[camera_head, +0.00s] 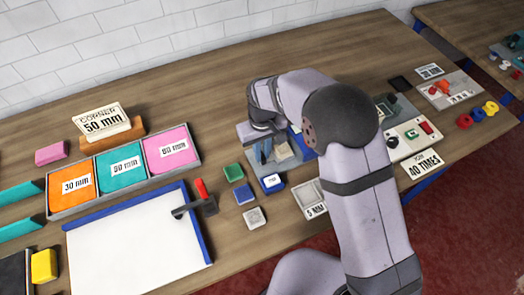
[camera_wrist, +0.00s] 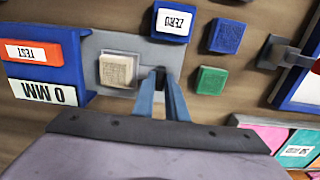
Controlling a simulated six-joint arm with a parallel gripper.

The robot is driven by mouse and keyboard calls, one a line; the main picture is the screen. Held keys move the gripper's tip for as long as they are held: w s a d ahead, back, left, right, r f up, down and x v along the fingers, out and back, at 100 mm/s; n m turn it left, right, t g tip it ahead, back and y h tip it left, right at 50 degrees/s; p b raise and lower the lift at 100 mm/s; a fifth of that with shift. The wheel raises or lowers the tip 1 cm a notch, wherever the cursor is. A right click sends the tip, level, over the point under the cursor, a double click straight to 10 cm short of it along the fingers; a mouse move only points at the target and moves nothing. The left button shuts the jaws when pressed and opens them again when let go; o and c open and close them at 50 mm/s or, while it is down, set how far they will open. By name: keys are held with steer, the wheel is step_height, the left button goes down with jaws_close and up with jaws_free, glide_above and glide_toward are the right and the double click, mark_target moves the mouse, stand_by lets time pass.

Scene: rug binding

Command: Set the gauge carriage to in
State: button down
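The gauge has a grey base plate (camera_wrist: 100,45) with a blue housing (camera_wrist: 70,75) showing an upside-down "0 MM" label (camera_wrist: 40,92). A pale square block (camera_wrist: 117,70) sits on the plate; it also shows in the head view (camera_head: 283,150). I cannot tell which piece is the carriage. My gripper (camera_wrist: 161,76) points down beside the pale block, apart from it. It also shows in the head view (camera_head: 262,158). Its blue fingers are close together; whether they pinch the dark piece is unclear.
A blue ZERO button block (camera_wrist: 173,22) and a TEST button (camera_wrist: 35,52) are by the gauge. Blue (camera_wrist: 227,36) and green (camera_wrist: 211,81) blocks lie beside it. A white board (camera_head: 130,235) and a tray of labelled bindings (camera_head: 197,150) stand to the left.

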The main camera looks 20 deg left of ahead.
mark_target(287, 147)
steer(key=w+d, duration=0.6)
steer(key=shift+w+r, duration=0.1)
steer(key=c, duration=1.8)
jaws_free()
steer(key=shift+w+d, duration=0.1)
steer(key=shift+d, duration=0.05)
steer(key=shift+o, duration=0.2)
